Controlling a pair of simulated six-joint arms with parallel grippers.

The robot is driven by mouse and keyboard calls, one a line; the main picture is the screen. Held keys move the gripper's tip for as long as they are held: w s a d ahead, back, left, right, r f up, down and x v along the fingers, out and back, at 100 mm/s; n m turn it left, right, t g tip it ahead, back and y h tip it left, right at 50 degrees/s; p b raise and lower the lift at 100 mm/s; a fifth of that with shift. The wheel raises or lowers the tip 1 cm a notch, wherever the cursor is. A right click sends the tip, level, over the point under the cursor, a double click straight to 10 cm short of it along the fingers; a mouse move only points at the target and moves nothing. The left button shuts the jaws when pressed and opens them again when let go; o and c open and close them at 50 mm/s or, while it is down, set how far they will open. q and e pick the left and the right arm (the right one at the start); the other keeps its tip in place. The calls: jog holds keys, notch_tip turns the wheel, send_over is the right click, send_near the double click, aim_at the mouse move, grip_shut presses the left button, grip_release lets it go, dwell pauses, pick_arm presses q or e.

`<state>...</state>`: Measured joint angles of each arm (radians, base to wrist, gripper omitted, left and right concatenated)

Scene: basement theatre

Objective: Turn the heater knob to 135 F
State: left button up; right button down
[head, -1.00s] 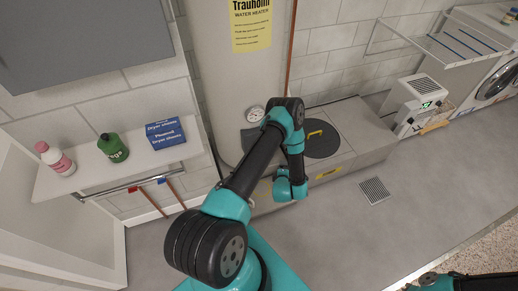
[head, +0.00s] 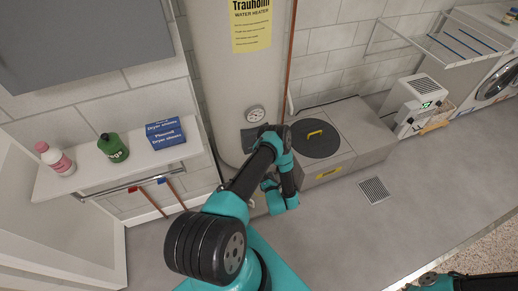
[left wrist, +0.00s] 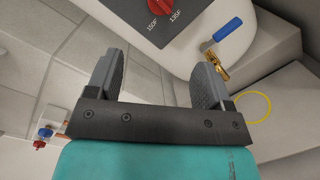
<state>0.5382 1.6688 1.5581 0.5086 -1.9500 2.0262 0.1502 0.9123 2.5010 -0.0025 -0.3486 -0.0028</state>
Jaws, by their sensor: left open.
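The water heater (head: 225,70) is a tall white tank with a yellow label. Its dark control panel (head: 249,138) is partly covered by my left arm in the head view. In the left wrist view the red knob (left wrist: 155,4) is cut off by the top edge, on a dark panel printed 150F and 135F. Its pointer setting cannot be read. My left gripper (left wrist: 158,75) is open and empty, its fingers pointing toward the panel and apart from the knob. The head view does not clearly show its fingers. My right gripper is out of view.
A blue-handled brass valve (left wrist: 228,40) is on the tank, right of the panel. A round gauge (head: 255,113) sits above the panel. A shelf (head: 125,165) with laundry supplies is at left.

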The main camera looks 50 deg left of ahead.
pick_arm(q)
jog(key=x, duration=1.6)
jog(key=shift+w+a, duration=0.2)
jog(key=shift+a, duration=0.1)
jog(key=c, duration=0.9)
